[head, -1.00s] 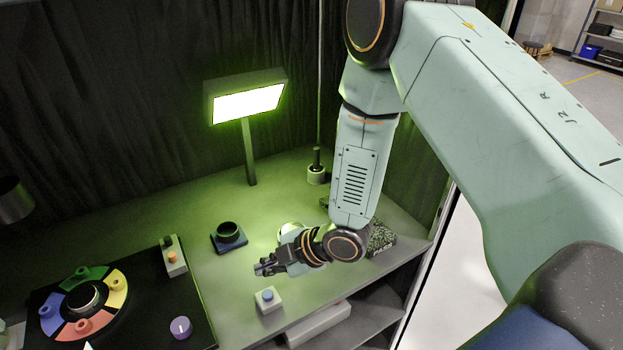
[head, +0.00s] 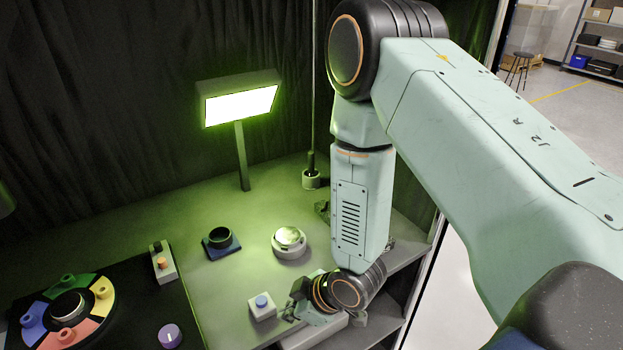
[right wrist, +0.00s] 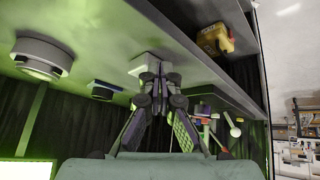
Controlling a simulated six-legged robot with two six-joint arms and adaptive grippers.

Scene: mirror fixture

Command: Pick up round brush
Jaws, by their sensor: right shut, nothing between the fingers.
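My right gripper (head: 292,312) is low over the front of the bench, beside a small white box with a blue button (head: 262,306). In the right wrist view its fingers (right wrist: 157,82) are together with nothing between them, close to that box (right wrist: 148,64). I cannot clearly make out a round brush. An upright black handle in a pale round base (head: 311,173) stands at the back and may be it. In the right wrist view, a pale ball-ended stick (right wrist: 233,129) shows among small items, too small to identify. My left gripper is not in view.
A silver dome on a pale ring (head: 289,242) and a black ring on a blue base (head: 221,241) stand mid-bench. A lit lamp (head: 241,104) stands behind. A black panel with a coloured wheel (head: 68,306) is at left. An open shelf lies below the front edge.

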